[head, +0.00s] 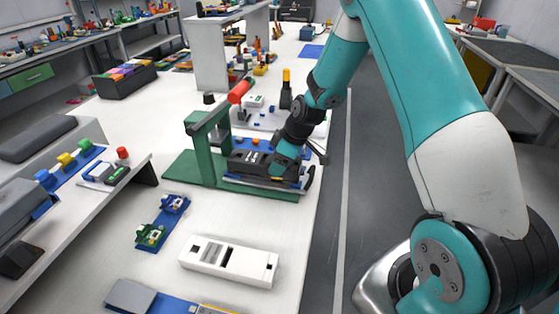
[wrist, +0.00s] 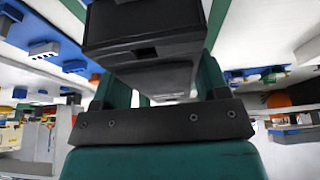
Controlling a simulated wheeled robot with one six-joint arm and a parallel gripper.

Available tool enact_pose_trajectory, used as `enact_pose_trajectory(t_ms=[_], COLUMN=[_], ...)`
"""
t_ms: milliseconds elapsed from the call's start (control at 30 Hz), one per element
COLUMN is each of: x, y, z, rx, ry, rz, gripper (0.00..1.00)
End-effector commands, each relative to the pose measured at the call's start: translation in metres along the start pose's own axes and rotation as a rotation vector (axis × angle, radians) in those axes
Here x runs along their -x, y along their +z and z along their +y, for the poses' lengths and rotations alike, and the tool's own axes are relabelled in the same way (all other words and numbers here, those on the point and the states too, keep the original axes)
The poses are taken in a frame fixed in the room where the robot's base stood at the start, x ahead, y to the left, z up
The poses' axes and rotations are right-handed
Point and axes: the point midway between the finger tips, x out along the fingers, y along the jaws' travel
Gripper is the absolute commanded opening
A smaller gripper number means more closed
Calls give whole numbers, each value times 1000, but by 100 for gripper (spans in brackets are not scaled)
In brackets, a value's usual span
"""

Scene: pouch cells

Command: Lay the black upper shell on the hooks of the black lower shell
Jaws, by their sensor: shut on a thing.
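My gripper (head: 284,166) is low over the green press stand near the table's right edge. It is shut on a black shell-like piece (head: 250,163), which I take for the upper shell. In the wrist view a black block with a small slot (wrist: 145,42) fills the top middle, in front of the jaws. The piece is just above or on the stand's base; I cannot tell whether they touch. The black lower shell and its hooks cannot be made out; my gripper and the held piece cover that spot.
The green stand (head: 180,170) has an upright and a lever with a red handle (head: 240,91) just left of my gripper. A white casing (head: 228,261) and a blue tray with small boards (head: 163,222) lie in front. Bare white table (head: 120,262) is at left front.

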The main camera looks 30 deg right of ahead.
Motion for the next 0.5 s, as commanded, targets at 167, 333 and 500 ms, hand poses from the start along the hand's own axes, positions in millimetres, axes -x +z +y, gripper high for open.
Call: enact_pose_trajectory(t_ms=[167, 333, 500], x=[0, 0, 5], y=[0, 0, 0], z=[0, 0, 0], rx=[0, 0, 0], ry=[0, 0, 1], rz=[0, 0, 0], gripper=[98, 98, 98])
